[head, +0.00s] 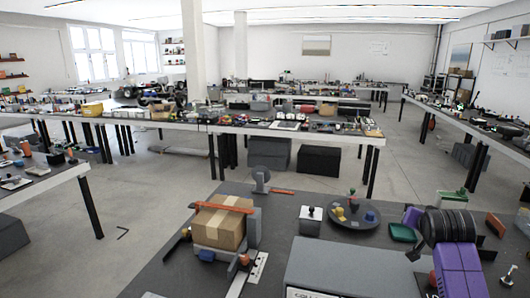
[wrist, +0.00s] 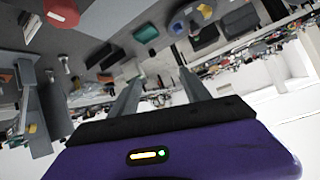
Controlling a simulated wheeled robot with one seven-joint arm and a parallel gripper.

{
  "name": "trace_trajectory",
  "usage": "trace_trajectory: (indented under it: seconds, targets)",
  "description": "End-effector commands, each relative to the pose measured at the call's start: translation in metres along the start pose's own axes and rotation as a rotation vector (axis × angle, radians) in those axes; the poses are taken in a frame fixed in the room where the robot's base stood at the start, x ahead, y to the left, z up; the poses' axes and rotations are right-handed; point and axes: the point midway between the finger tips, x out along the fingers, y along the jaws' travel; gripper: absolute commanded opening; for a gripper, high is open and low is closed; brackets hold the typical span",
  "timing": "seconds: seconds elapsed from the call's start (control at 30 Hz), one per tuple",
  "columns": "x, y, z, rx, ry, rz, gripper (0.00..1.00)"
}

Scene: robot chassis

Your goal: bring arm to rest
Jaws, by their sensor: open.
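My gripper (wrist: 160,84) shows in the wrist view, with two grey fingers standing apart beyond its purple and black body. Nothing is between the fingers. The wrist picture is upside down or strongly tilted, with the room and bench things behind the fingers. In the head view, a purple and black part of my arm stands at the lower right, over the near bench (head: 165,250). The fingertips cannot be made out there.
The near bench holds a cardboard box (head: 222,222) in a clamp-like fixture, a dark round plate (head: 352,213) with small coloured pieces, a green tray (head: 403,232) and a grey case (head: 345,265). Open floor (head: 150,195) lies left of it. Long cluttered benches stand beyond.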

Motion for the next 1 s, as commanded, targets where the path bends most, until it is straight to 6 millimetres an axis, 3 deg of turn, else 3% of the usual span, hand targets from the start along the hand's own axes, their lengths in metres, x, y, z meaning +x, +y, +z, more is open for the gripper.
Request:
trace_trajectory:
  seconds: [0.17,0.47,0.7,1.0]
  targets:
    - [-0.015,-0.014,0.051,-0.076,0.137,-0.119,0.55]
    - [-0.081,-0.017,0.144,-0.167,0.337,-0.264,0.55]
    - [-0.158,-0.003,0.211,-0.216,0.449,-0.334,0.55]
    - [-0.267,0.029,0.273,-0.262,0.534,-0.386,0.55]
